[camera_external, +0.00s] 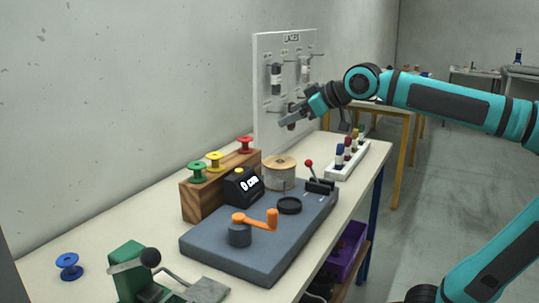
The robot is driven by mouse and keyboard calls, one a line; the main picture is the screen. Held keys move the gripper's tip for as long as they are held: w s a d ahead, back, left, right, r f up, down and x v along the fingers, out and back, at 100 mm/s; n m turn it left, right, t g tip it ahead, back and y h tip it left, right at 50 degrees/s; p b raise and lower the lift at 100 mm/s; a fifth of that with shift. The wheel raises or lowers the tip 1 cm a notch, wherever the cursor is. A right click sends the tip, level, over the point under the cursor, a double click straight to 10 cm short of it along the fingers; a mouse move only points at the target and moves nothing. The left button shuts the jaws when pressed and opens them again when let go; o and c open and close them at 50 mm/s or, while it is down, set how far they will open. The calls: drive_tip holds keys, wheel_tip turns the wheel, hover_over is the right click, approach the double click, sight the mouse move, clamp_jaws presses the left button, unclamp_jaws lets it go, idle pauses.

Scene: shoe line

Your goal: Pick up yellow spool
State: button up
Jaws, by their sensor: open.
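The yellow spool (215,160) stands upright on the wooden block (205,198), between the green spool (197,171) and the red spool (245,144). My gripper (283,121) is open, in front of the white lace board, up and to the right of the yellow spool and well apart from it. A dark brown thing is close by the fingers; I cannot tell whether it touches them.
A white lace board (262,75) with pegs stands behind my gripper. On the table are a measuring machine (255,232) with an orange crank, a large thread reel (279,173), a white rack (368,160), a blue spool (69,266) and a green press (130,280).

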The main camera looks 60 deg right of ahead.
drive_tip(key=w+r+n+g, duration=0.2)
drive_tip(key=w+g, duration=0.3)
drive_tip(key=w, duration=0.6)
drive_tip(key=n+g, duration=0.3)
drive_tip(key=g, duration=0.3)
approach(215, 155)
drive_tip(key=shift+y, duration=0.3)
drive_tip(key=f, duration=0.6)
drive_tip(key=shift+w+d, duration=0.1)
drive_tip(key=shift+d, duration=0.25)
drive_tip(key=shift+w+a+f, duration=0.15)
drive_tip(key=shift+f, duration=0.75)
drive_tip(key=shift+w+a+f, duration=0.1)
drive_tip(key=shift+a+f, duration=0.05)
drive_tip(key=shift+f, duration=0.7)
drive_tip(key=shift+w+a+f, duration=0.15)
drive_tip(key=shift+a+f, duration=0.05)
drive_tip(key=shift+f, duration=0.7)
drive_tip(key=c, duration=1.1)
